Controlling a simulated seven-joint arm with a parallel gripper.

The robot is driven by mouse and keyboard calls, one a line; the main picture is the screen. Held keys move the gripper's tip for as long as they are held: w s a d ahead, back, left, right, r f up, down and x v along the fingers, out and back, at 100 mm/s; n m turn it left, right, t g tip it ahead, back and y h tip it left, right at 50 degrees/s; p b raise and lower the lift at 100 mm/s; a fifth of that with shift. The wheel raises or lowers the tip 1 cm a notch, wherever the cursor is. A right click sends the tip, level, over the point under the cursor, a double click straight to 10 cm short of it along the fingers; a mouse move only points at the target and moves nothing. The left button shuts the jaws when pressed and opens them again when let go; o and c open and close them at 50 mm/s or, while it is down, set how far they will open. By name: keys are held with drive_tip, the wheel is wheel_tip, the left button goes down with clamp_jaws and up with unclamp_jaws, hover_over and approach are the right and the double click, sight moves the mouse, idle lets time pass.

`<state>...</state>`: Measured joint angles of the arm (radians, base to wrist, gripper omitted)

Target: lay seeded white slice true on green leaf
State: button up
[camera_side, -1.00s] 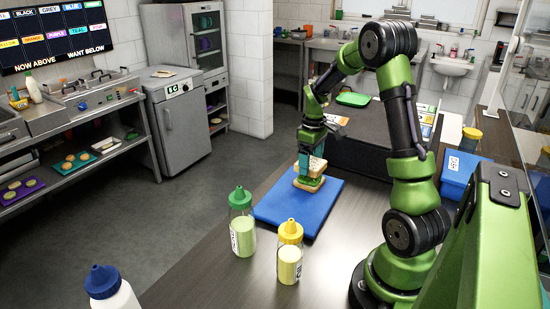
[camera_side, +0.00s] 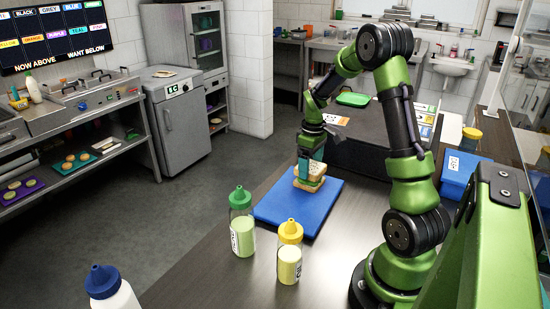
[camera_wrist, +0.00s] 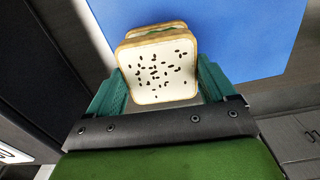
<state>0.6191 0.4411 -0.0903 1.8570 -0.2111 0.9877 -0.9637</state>
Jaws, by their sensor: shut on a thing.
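The seeded white slice (camera_wrist: 158,72), pale with a brown crust and dark seeds, is held flat between the teal fingers of my gripper (camera_wrist: 160,84). In the side view my gripper (camera_side: 310,158) is low over the stack and shut on the slice (camera_side: 316,168). The slice is right above the stack; I cannot tell whether it touches. The lower stack (camera_side: 308,184) rests on the blue board (camera_side: 278,206). Green leaf (camera_wrist: 158,30) shows as a thin strip past the slice's far edge in the wrist view; the slice hides most of it.
A green-capped bottle (camera_side: 242,226) and a yellow-capped bottle (camera_side: 289,254) stand in front of the board. A blue-capped bottle (camera_side: 110,288) is at the lower left. A blue bin (camera_side: 460,174) stands at the right. The board around the stack is bare.

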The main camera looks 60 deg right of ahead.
drive_tip(key=shift+f, duration=0.55)
drive_tip(key=o, duration=0.8)
drive_tip(key=shift+o, duration=0.2)
drive_tip(key=shift+r, duration=0.1)
wheel_tip(320, 180, up, 17)
